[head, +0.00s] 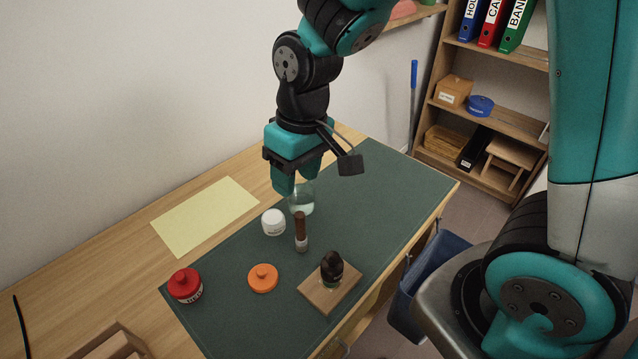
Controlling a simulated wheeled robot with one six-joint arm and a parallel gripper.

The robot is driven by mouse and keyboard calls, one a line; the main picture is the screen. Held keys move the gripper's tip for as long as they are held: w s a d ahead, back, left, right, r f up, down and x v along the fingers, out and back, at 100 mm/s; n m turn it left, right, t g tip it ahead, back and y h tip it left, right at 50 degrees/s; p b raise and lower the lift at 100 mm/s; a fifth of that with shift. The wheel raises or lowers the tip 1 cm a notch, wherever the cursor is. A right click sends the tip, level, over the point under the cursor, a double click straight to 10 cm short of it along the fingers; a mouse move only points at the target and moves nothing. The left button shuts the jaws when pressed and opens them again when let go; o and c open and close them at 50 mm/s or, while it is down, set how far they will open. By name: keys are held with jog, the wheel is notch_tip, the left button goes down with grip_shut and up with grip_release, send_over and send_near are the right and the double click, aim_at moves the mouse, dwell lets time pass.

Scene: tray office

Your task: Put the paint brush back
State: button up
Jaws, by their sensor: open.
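My gripper (296,182) points down over the far part of the green mat (385,195). It is open, with nothing seen between its fingers. A clear glass (302,204) with pale liquid is just below the fingers in the picture, partly hidden by them; I cannot tell how far below they are. A short upright item (300,230) with a brown handle and a pale lower end stands nearer on the mat. I cannot tell whether it is the paint brush; no other brush is clearly seen.
A white jar (273,222), red pot (186,285) and orange lid (263,278) are on the mat. A dark-topped item (332,266) stands on a wooden block (322,294). Yellow paper (205,215) lies at left. A blue bin (437,262) stands beside the desk. The mat's far right is clear.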

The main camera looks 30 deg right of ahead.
jog(key=s+a+r+n+y, duration=0.2)
jog(key=s+r, duration=0.7)
jog(key=s, duration=0.5)
jog(key=shift+a+r+n+y, duration=0.2)
jog(key=shift+r+n+y, duration=0.1)
jog(key=shift+r, duration=0.05)
